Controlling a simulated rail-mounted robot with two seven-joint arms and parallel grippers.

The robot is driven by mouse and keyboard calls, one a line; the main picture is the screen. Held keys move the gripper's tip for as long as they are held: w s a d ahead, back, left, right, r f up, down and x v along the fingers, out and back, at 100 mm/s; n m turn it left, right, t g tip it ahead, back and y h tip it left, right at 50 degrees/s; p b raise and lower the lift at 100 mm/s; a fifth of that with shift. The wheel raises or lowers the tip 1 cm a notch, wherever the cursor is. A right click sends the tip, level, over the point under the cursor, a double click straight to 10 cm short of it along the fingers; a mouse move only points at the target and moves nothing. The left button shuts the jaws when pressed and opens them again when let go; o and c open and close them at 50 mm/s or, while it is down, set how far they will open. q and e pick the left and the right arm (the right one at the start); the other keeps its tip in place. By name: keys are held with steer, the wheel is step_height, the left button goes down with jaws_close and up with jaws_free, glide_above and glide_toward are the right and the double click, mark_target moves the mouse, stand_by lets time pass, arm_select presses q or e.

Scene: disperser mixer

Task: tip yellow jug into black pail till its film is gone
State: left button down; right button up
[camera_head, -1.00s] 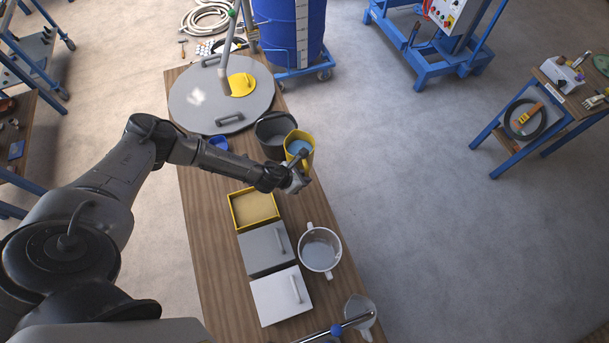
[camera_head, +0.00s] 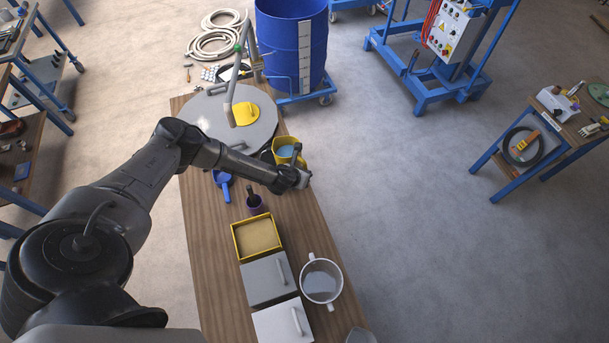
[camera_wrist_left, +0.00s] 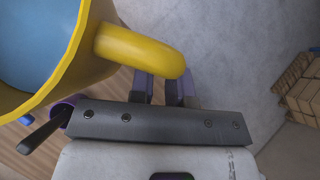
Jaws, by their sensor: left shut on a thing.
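The yellow jug (camera_head: 285,142) holds blue liquid. My left gripper (camera_head: 298,160) is shut on its handle, on the jug's right side. In the left wrist view the jug (camera_wrist_left: 85,75) fills the upper left, with its handle reaching to my fingers (camera_wrist_left: 163,82) and the blue liquid inside. The jug looks close to upright; its exact tilt is hard to tell. The black pail (camera_head: 267,156) is mostly hidden behind the jug and my arm; only a dark piece shows. The jug appears over or right beside it. My right gripper is not in view.
A large grey lid (camera_head: 205,113) with a yellow cover lies at the table's far end. A blue drum (camera_head: 285,45) stands behind.

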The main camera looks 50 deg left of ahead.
mark_target(304, 167)
arm_select(q)
steer(key=r+n+h+b, duration=0.1)
steer(key=h, duration=0.1)
steer(key=r+n+t+h+b, duration=0.1)
steer(key=h, duration=0.2)
steer(key=r+n+h+b, duration=0.1)
steer(key=r+n+h, duration=0.1)
steer(key=shift+a, duration=0.3)
steer(key=a+n+t+h+b, duration=0.1)
steer(key=a+h+b, duration=0.1)
steer(key=b, duration=0.2)
steer(key=a+n+t+h+b, duration=0.1)
steer(key=a+h+b, duration=0.1)
steer(key=b, duration=0.3)
steer(key=shift+s+a+f+n, duration=0.15)
steer(key=shift+s+n, duration=0.05)
steer(key=shift+n, duration=0.1)
steer(key=a+h+b, duration=0.1)
steer(key=b, duration=0.1)
steer(key=a+n+t+b, duration=0.1)
steer(key=a+b, duration=0.1)
steer(key=b, duration=0.1)
steer(key=shift+s+a+n+h, duration=0.15)
steer(key=shift+a+n+h, duration=0.15)
steer(key=shift+h, duration=0.1)
steer(key=shift+a+n+t+b, duration=0.3)
steer(key=shift+a+b, duration=0.2)
steer(key=shift+b, duration=0.4)
steer(key=shift+a, duration=0.15)
stand_by(2.3)
